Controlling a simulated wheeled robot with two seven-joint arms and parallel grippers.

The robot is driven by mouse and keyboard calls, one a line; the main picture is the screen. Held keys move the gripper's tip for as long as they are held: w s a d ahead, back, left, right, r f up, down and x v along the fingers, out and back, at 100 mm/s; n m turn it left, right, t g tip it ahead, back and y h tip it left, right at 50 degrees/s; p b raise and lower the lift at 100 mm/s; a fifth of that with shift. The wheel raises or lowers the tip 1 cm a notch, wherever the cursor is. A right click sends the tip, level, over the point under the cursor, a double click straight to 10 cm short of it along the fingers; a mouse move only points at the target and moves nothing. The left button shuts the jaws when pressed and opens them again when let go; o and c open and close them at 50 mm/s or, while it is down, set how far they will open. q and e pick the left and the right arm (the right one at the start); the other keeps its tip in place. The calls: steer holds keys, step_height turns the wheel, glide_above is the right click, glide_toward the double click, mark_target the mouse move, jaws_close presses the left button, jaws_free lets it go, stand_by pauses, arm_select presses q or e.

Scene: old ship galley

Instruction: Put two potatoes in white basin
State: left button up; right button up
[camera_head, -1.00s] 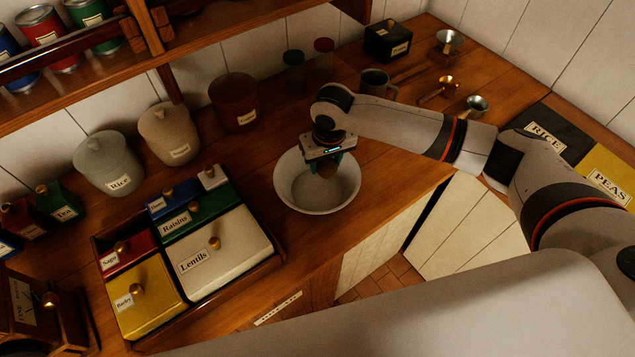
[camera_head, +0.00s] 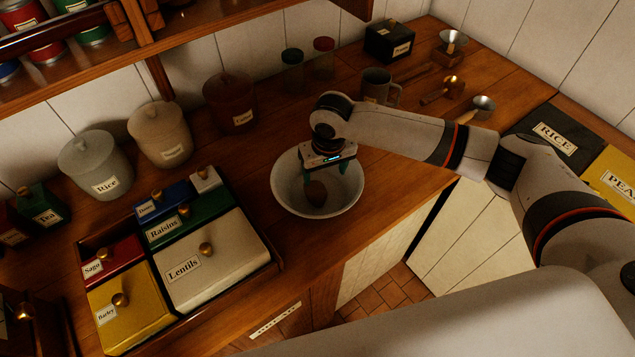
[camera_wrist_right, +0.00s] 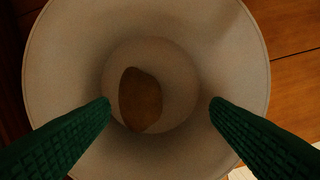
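The white basin (camera_head: 346,197) stands on the wooden counter near its front edge. One brown potato (camera_head: 316,192) is inside it; the right wrist view shows this potato (camera_wrist_right: 140,99) over the basin floor, apart from both fingers. My right gripper (camera_head: 318,174) points down over the basin, with its green fingers spread wide and nothing between the tips. The basin rim (camera_wrist_right: 262,85) surrounds the fingertips in the right wrist view. I see no second potato. My left gripper is not in view.
A box of labelled compartments (camera_head: 218,262) lies left of the basin. Lidded jars (camera_head: 160,135) stand behind it under a shelf. A grey mug (camera_head: 377,85) and metal scoops (camera_head: 478,108) are at the back right. Counter right of the basin is clear.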

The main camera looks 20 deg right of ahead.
step_height(320, 180, up, 12)
steer(key=s+b, duration=0.1)
steer(key=b, duration=0.1)
steer(key=shift+s+b, duration=0.25)
steer(key=shift+b, duration=0.15)
stand_by(0.4)
